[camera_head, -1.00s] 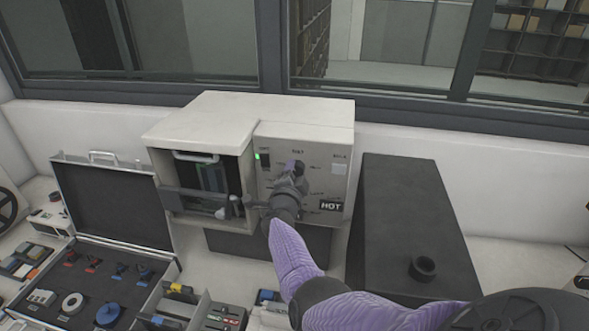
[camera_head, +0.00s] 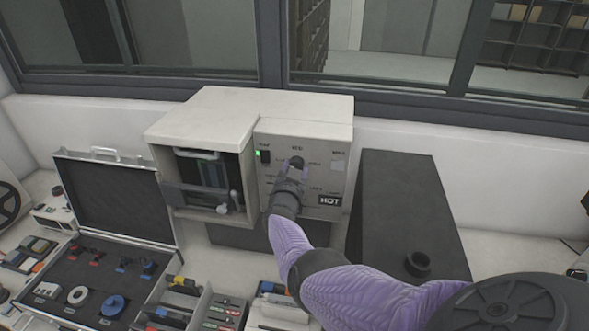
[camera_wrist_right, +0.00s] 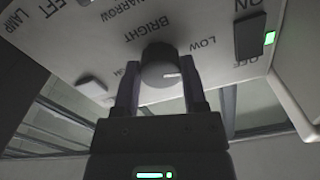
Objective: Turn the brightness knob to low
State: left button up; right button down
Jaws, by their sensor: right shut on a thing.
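The brightness knob (camera_head: 296,161) is a dark round knob high on the front panel of the white press box (camera_head: 305,135). The fingers also show in the right wrist view (camera_wrist_right: 161,85). My left gripper is not in view.
An open compartment (camera_head: 205,185) is at the box's left. A black block (camera_head: 400,215) stands right. An open case (camera_head: 115,205) and small trays with parts lie at the front left.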

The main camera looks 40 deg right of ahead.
jog(key=shift+f+n, duration=0.1)
jog(key=shift+n, duration=0.6)
jog(key=shift+c, duration=0.7)
grip_release()
jog(key=p+v, duration=0.4)
jog(key=shift+s+a+r, duration=0.15)
jog(key=shift+a+r, duration=0.1)
jog(key=shift+r, duration=0.1)
jog(key=p, duration=0.2)
send_near(295, 167)
jog(key=shift+s+a+f, duration=0.2)
jog(key=shift+a+f, duration=0.05)
jog(key=shift+f, duration=0.1)
